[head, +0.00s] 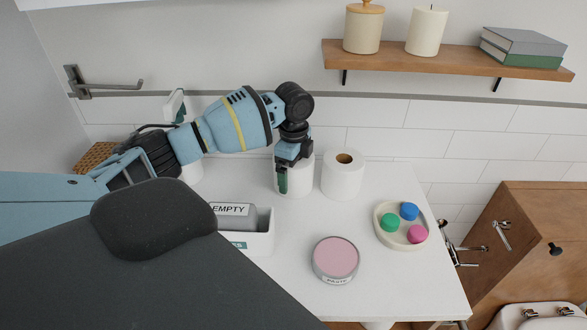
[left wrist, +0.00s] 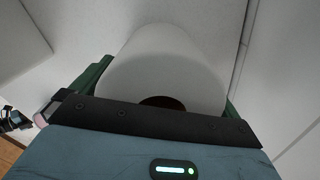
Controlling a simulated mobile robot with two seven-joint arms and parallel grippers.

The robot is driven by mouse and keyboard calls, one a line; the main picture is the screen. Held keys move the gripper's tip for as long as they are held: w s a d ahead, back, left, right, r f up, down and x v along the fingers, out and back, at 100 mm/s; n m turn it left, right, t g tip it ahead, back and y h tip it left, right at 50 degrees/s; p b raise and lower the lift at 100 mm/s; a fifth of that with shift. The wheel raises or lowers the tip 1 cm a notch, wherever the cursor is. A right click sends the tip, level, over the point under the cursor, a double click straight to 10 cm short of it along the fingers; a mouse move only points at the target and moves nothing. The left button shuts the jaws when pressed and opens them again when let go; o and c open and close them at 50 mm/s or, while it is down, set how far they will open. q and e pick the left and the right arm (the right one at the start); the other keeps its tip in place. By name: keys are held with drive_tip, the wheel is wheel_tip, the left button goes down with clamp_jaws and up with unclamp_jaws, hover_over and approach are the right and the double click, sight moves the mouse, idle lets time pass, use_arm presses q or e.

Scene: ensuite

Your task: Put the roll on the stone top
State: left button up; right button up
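A white paper roll (head: 298,183) appears to stand upright on the white top (head: 389,290), with its upper part partly hidden by my left gripper (head: 284,178). In the left wrist view the roll (left wrist: 165,62) lies between the green fingers of the left gripper (left wrist: 168,90), its dark core hole partly hidden. The fingers flank the roll closely; I cannot tell whether they press on it. A second white roll (head: 343,180) with a brown core stands just to the right. My right gripper is not in view.
A pink-topped round tin (head: 335,258) and a round dish (head: 385,239) with coloured pieces stand on the top. A wooden shelf (head: 460,62) hangs above. Bare top lies between the tin and the rolls.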

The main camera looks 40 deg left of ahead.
use_arm(q)
wheel_tip(320, 180, up, 12)
drive_tip(key=shift+r, duration=0.15)
idle(0.5)
